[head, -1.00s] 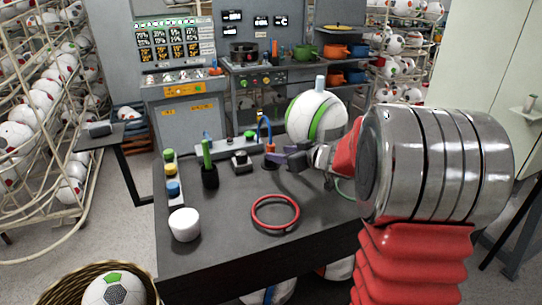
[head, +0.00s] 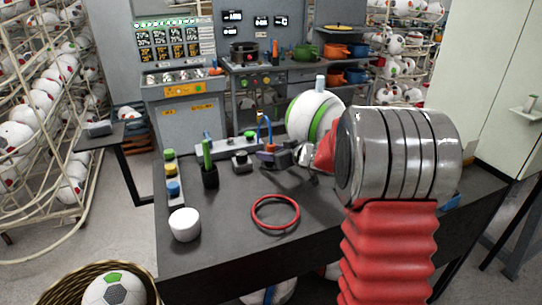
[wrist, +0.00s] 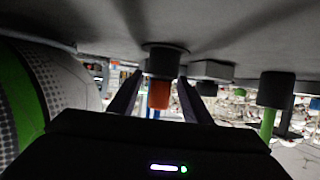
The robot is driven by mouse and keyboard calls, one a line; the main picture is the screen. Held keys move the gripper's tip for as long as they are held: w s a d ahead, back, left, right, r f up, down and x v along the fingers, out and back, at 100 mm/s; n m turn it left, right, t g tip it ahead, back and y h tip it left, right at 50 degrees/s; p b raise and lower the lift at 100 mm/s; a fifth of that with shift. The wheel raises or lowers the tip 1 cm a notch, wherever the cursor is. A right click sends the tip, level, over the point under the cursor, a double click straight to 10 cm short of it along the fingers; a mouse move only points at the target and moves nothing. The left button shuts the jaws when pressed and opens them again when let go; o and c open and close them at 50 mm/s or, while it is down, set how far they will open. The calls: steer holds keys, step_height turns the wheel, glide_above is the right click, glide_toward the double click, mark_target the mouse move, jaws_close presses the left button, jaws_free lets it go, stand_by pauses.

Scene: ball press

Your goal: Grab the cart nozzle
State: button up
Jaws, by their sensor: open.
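The nozzle appears to be the orange piece (wrist: 159,95) in a dark round base (wrist: 167,60), seen upside down in the wrist view. In the head view a blue hose (head: 264,128) arches above that spot on the dark table (head: 228,215). My gripper (head: 272,157) is open, low over the table at the nozzle. In the wrist view the fingers of my gripper (wrist: 161,92) stand on either side of the orange piece, with gaps. Whether the tips reach past it I cannot tell. In the head view my gripper partly hides the nozzle's base.
A white ball with a green stripe (head: 314,117) stands close beside my gripper.

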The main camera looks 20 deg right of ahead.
steer(key=shift+c, duration=0.7)
steer(key=shift+a, duration=0.1)
jaws_close()
